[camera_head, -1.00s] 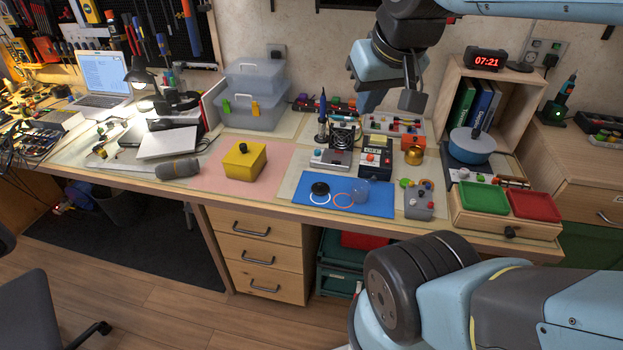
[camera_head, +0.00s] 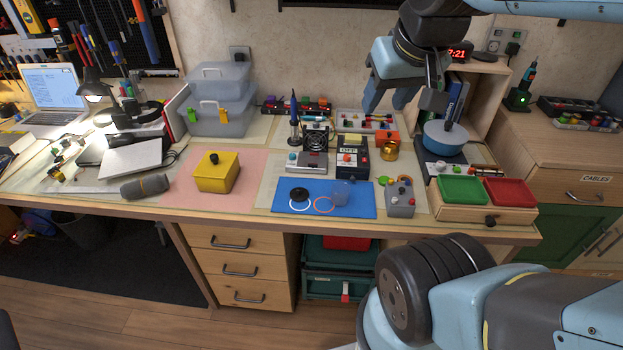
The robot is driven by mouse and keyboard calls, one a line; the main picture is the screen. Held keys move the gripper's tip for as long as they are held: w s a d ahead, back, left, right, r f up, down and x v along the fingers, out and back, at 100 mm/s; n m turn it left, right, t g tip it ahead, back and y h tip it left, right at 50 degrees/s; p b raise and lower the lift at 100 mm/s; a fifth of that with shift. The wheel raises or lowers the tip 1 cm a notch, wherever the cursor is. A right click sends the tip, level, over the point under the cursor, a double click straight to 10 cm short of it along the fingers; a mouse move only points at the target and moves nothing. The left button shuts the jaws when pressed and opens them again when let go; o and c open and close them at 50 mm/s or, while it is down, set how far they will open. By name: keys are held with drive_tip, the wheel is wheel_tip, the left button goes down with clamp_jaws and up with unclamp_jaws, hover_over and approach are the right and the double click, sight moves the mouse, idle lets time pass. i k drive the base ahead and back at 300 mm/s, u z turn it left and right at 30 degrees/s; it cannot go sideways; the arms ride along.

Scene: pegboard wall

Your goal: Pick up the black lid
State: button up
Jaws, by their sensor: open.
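The black lid (camera_head: 299,194) is a small dark disc lying on the blue mat (camera_head: 352,206), towards its left part. A white ring (camera_head: 299,205) shows just in front of it. My gripper (camera_head: 402,104) is high above the back of the bench, up and to the right of the lid and well apart from it. Its fingers are spread and nothing shows between them.
On the mat right of the lid are an orange ring (camera_head: 323,205) and a clear jar (camera_head: 342,192). A yellow box (camera_head: 217,172) stands left, a meter (camera_head: 353,157) behind, a grey button box (camera_head: 400,200) right. A blue pot (camera_head: 446,138) is near my gripper.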

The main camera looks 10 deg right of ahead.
sight(297, 193)
drive_tip(key=z, duration=1.2)
drive_tip(key=k, duration=2.2)
drive_tip(key=u, duration=1.2)
drive_tip(key=i, duration=1)
drive_tip(key=z, duration=0.1)
